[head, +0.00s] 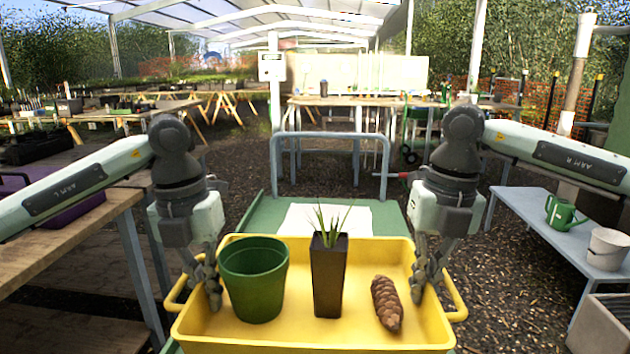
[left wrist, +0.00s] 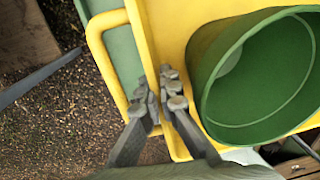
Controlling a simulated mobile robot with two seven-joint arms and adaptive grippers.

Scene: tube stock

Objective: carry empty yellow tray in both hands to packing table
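The yellow tray (head: 310,333) is at the bottom centre of the head view and is not empty. It holds a green pot (head: 254,280), a dark square pot with a spiky plant (head: 328,278) and a brown pine cone (head: 386,303). My left gripper (head: 206,285) is shut on the tray's left wall; the left wrist view shows its fingers (left wrist: 161,92) on either side of the wall, beside the handle. My right gripper (head: 427,282) is shut on the right wall the same way. Whether the tray touches the green cart below is hidden.
A green cart (head: 262,219) with a grey rail is under and beyond the tray. A wooden bench (head: 100,225) stands left; a grey bench (head: 535,215) with a watering can (head: 560,211) and white bucket (head: 607,247) stands right. A table (head: 345,101) is at the back, past dark ground.

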